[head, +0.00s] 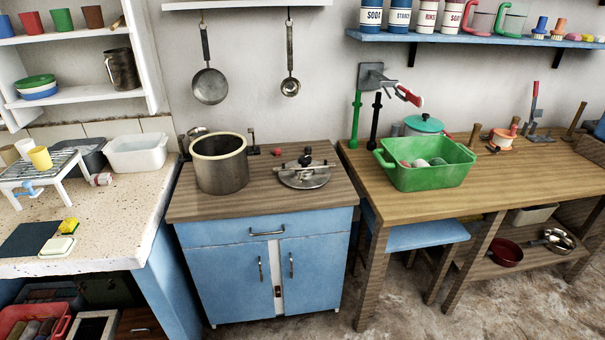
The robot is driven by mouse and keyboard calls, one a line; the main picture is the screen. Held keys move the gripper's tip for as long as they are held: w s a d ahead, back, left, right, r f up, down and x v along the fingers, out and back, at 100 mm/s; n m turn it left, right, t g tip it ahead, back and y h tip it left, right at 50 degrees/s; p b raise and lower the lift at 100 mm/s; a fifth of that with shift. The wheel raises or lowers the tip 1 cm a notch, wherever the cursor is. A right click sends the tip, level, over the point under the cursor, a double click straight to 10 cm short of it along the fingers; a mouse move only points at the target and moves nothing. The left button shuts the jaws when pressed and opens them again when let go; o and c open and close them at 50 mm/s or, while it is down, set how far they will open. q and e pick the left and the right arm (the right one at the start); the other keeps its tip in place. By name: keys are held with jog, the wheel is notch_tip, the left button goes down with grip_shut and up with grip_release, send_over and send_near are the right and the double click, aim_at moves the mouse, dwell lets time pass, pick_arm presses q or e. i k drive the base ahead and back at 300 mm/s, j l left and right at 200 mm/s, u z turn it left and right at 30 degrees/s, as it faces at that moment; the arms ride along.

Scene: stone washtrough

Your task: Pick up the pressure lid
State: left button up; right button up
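The pressure lid (304,176) is a round, grey metal lid with a bar across it and a dark knob on top. It lies on the wooden top (255,203) of the blue cabinet, near its right side. A large metal pot (221,168) with a pale rim stands to its left, apart from it, and looks open at the top. Neither of my grippers shows in the head view.
A green basin (425,177) stands on the wooden table (470,197) to the right. A speckled counter (95,215) with a white tub (137,153) is at left. A pan (209,86) and a ladle (290,87) hang above. The cabinet top's front is clear.

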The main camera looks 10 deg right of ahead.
aim_at(312, 179)
jog(key=i+u, duration=0.1)
jog(key=i, duration=1.4)
